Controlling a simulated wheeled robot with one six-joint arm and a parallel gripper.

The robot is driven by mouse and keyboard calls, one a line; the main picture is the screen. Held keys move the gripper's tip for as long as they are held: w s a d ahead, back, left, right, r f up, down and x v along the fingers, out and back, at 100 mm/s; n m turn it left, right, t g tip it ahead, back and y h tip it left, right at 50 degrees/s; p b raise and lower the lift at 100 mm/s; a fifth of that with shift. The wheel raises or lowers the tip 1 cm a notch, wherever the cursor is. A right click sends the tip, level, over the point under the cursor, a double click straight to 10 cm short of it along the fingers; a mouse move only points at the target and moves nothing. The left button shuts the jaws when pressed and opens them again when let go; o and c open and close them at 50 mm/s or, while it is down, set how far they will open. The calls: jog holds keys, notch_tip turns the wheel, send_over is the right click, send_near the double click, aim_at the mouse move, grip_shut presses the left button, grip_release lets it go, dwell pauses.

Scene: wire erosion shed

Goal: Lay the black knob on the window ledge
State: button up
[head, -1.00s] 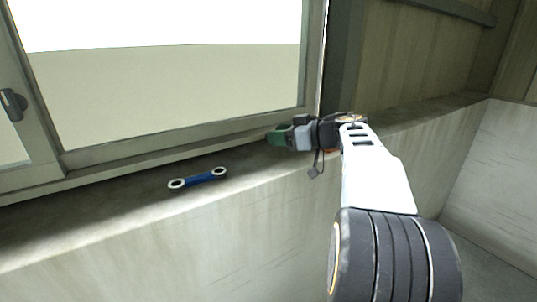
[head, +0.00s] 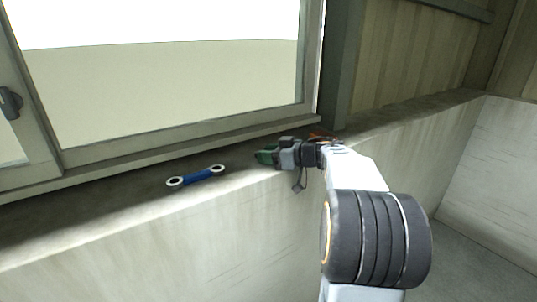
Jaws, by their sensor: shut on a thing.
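The window ledge (head: 110,198) is a grey concrete sill running below the window, from the lower left to the upper right. My gripper (head: 264,156) has green fingertips and points left, low at the ledge beside its front edge. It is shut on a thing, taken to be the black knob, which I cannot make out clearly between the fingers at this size. I cannot tell whether the held thing touches the ledge.
A blue double-ended spanner-like piece (head: 197,177) with pale ring ends lies on the ledge, left of my gripper. The window frame (head: 190,134) rises behind. The ledge is bare between the blue piece and my gripper, and farther right.

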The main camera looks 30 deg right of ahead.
jog(key=shift+f, duration=0.15)
jog(key=o, duration=0.9)
jog(key=shift+s+d+r, duration=0.2)
jog(key=shift+s+d, duration=0.05)
jog(key=b+v, duration=0.2)
jog(key=v, duration=0.9)
jog(key=shift+s+d, duration=0.1)
jog(key=shift+s, duration=0.15)
